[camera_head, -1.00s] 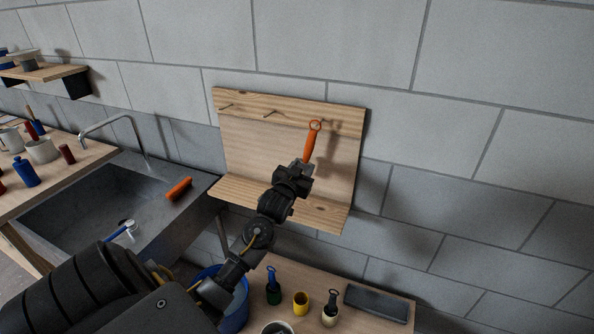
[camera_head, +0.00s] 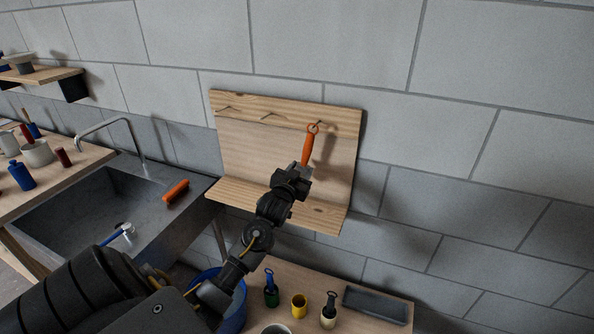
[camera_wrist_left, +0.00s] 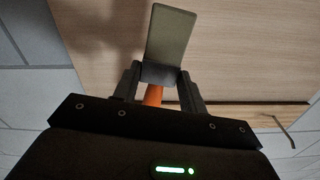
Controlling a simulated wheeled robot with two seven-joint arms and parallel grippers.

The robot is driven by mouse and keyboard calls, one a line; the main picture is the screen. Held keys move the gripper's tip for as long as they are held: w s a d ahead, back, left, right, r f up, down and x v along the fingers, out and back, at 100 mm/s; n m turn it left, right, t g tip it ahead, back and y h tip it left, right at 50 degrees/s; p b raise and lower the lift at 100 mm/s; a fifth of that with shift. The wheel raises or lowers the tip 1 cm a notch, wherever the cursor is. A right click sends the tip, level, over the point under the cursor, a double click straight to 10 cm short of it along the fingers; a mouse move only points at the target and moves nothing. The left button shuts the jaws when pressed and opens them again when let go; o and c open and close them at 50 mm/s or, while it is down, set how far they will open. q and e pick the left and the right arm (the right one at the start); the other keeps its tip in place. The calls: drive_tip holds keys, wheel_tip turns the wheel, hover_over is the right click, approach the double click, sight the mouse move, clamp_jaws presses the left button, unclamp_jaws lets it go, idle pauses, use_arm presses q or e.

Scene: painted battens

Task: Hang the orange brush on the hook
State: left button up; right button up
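The orange brush (camera_head: 308,147) is upright, slightly tilted, with the ring on its handle end uppermost. My left gripper (camera_head: 303,172) is shut on its lower part, in front of the wooden board (camera_head: 240,150). In the left wrist view, my left gripper (camera_wrist_left: 157,85) has the brush's flat grey-green head (camera_wrist_left: 168,38) and a bit of orange handle between its fingers. The ring overlaps the right end of the hook rail (camera_head: 285,116); I cannot tell whether it is around a hook there. Two bare hooks (camera_head: 266,116) show further left. My right gripper is out of view.
A shelf ledge (camera_head: 235,194) runs along the board's bottom. A sink (camera_head: 90,215) with a tap and an orange roll-shaped thing (camera_head: 176,191) is at left.

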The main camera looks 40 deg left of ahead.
use_arm(q)
drive_tip(key=o, duration=0.4)
drive_tip(key=b+v, duration=0.3)
drive_tip(key=v, duration=0.8)
drive_tip(key=shift+w+a, duration=0.1)
